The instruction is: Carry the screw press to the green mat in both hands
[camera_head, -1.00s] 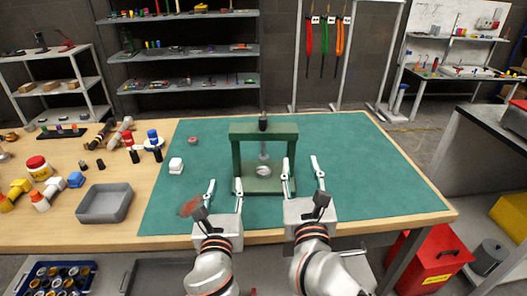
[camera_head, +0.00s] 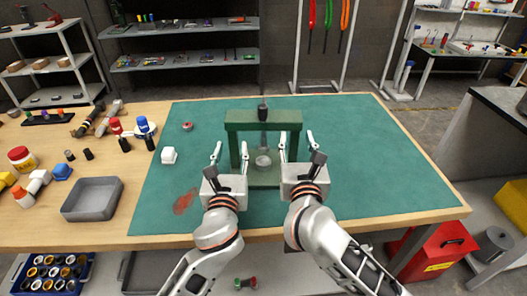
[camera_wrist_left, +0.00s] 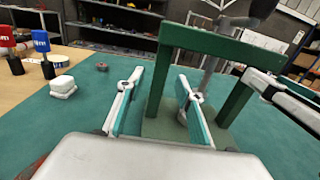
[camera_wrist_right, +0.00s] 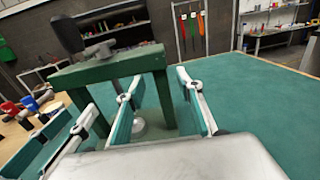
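The screw press (camera_head: 263,117) is a green upright frame with two posts, a base plate and a central screw topped by a dark knob. It stands upright on the green mat (camera_head: 370,160). My left gripper (camera_head: 231,148) is open, its fingers either side of the left post; the left wrist view shows the press (camera_wrist_left: 215,43) with that post between the fingers. My right gripper (camera_head: 296,140) is open, its fingers either side of the right post; the press also shows in the right wrist view (camera_wrist_right: 105,68). I cannot tell whether any finger touches a post.
A white block (camera_head: 169,155) and a small red item (camera_head: 187,126) lie on the mat's left part. A grey tray (camera_head: 92,199) and several bottles stand on bare wood at left. The mat right of the press is clear.

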